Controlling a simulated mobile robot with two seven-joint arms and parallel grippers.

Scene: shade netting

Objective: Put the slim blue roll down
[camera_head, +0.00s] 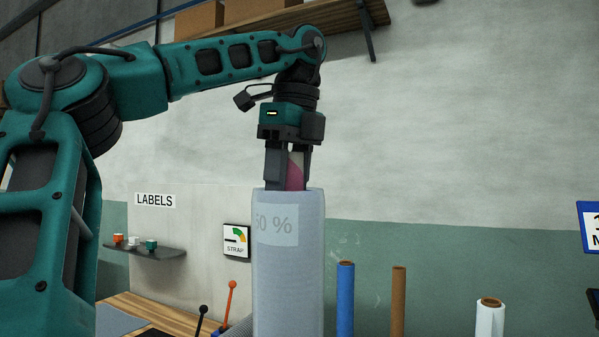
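My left gripper (288,184) points straight down at the top of a tall pale grey-blue roll (288,290) with a "50 %" label. A pink and white piece (295,172) shows between its fingers. The fingertips end at or behind the roll's upper rim, so I cannot tell whether they grip the roll. The roll is upright and its lower end is out of frame. A slim bright blue roll (345,300) stands upright to its right, apart from the gripper. My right gripper is not in view.
A slim brown tube (397,302) and a white roll (490,317) stand farther right. At left are a wooden worktop (165,312), an orange-knobbed lever (229,298), a dark-knobbed lever (201,318) and a small wall shelf (150,252). A high shelf (285,18) holds boxes.

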